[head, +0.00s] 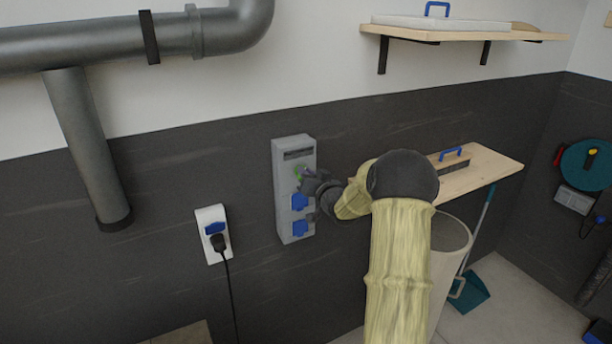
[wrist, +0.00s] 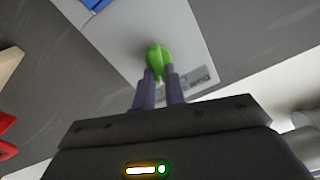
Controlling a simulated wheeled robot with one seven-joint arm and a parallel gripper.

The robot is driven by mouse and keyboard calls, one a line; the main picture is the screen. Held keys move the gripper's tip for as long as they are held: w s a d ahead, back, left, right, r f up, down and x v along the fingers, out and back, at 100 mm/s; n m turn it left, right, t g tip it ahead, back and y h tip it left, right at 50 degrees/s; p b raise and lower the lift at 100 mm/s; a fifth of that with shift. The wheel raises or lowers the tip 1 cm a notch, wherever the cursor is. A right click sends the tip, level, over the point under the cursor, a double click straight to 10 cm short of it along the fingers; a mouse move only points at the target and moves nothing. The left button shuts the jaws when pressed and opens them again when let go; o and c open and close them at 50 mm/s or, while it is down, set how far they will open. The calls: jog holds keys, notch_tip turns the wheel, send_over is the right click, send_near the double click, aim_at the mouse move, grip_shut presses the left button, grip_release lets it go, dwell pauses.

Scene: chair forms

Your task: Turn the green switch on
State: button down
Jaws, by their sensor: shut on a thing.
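The green switch (head: 299,172) is a small knob on the upper part of a grey wall box (head: 293,237). My gripper (head: 306,175) is at the box's right side and partly covers the switch in the head view. In the wrist view the green knob (wrist: 159,60) stands out from the grey box face (wrist: 205,40), between the tips of my two fingers (wrist: 159,80). The fingers are closed on it. The fingers hide part of the knob, and I cannot tell its turned position.
Two blue socket covers (head: 299,201) sit below the switch on the same box. A white wall socket (head: 213,233) with a black plug and cord is to the left. A wooden shelf (head: 490,172) and a pale bin (head: 450,240) are to the right, beside my arm.

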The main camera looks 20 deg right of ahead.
jog(key=shift+d+f+m+p, duration=0.15)
jog(key=shift+m+p, duration=0.15)
jog(key=shift+m, duration=2.05)
jog(key=shift+d+f+m+p, duration=0.2)
jog(key=shift+m+p, duration=0.1)
jog(key=shift+m, duration=2.1)
jog(key=shift+d+f+m+p, duration=0.15)
jog(key=shift+m+p, duration=0.15)
jog(key=shift+m, duration=2.05)
jog(key=c, duration=1.5)
grip_release()
jog(key=shift+o, duration=0.2)
jog(key=shift+a, duration=0.1)
